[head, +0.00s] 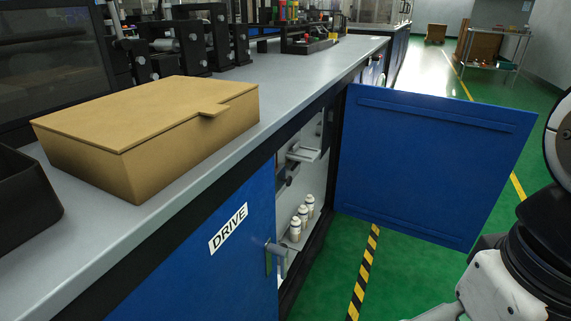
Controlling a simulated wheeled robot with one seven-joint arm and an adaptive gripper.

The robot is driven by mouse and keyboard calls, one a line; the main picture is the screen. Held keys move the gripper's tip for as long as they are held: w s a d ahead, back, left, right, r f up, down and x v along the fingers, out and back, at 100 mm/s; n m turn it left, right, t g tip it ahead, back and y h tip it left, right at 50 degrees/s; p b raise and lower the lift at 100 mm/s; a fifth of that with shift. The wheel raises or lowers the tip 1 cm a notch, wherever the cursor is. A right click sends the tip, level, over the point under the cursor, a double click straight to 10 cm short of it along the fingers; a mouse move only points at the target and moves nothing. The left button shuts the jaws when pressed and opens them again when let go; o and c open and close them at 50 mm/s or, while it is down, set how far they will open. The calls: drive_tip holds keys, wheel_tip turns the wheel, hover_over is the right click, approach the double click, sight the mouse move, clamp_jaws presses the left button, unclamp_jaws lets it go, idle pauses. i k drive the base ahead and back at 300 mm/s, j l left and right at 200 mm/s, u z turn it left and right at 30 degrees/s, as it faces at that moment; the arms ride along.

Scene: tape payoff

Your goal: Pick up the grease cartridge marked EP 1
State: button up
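Three small white cartridges with dark bands stand upright in a row inside the open drive cabinet: a near one (295,231), a middle one (303,216) and a far one (310,204). They look alike, and no EP 1 marking can be read at this size. The blue cabinet door (430,165) stands open to the right of them. My gripper is not in view; only parts of my arm show at the right edge, apart from the cartridges.
A closed brown cardboard box (150,135) and a black bin (25,200) sit on the grey bench top. A blue panel labelled DRIVE (228,228), with a handle (276,250), borders the cabinet opening. Green floor with a yellow-black stripe (365,272) lies below the open door.

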sight(309, 200)
drive_tip(key=i+l+z, duration=0.15)
drive_tip(key=i, duration=0.4)
drive_tip(key=i+l+z, duration=0.2)
drive_tip(key=i, duration=0.3)
